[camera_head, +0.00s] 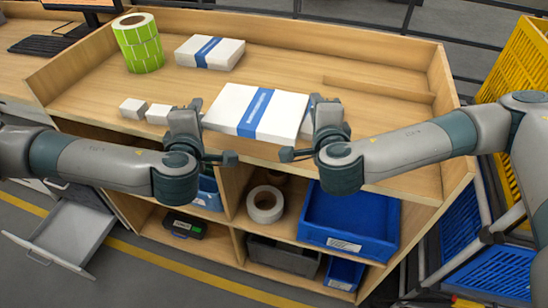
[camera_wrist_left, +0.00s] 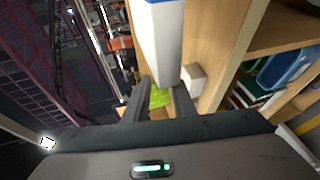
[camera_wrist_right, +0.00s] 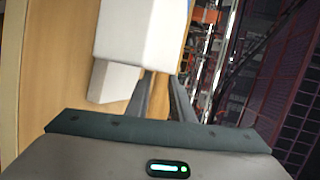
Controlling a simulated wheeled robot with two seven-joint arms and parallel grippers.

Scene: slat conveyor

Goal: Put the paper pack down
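The paper pack (camera_head: 236,103), white with a blue band, lies between my two grippers in the head view, near the bench's front edge. It also shows in the left wrist view (camera_wrist_left: 160,45) and right wrist view (camera_wrist_right: 140,35). My left gripper (camera_head: 213,134) is at its left end and my right gripper (camera_head: 303,130) at its right end. Both grippers have their fingers apart, with a gap visible between them in the wrist views. Contact with the pack's ends is hard to tell. Whether the pack touches the bench top is also unclear.
Another banded pack (camera_head: 210,52) and green label rolls (camera_head: 138,43) stand on the bench top (camera_head: 285,72) behind. Small white boxes (camera_head: 133,108) sit left of my left gripper. Blue bins (camera_head: 350,218) and a tape roll (camera_head: 265,204) are on the shelves below. Free bench lies behind the pack.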

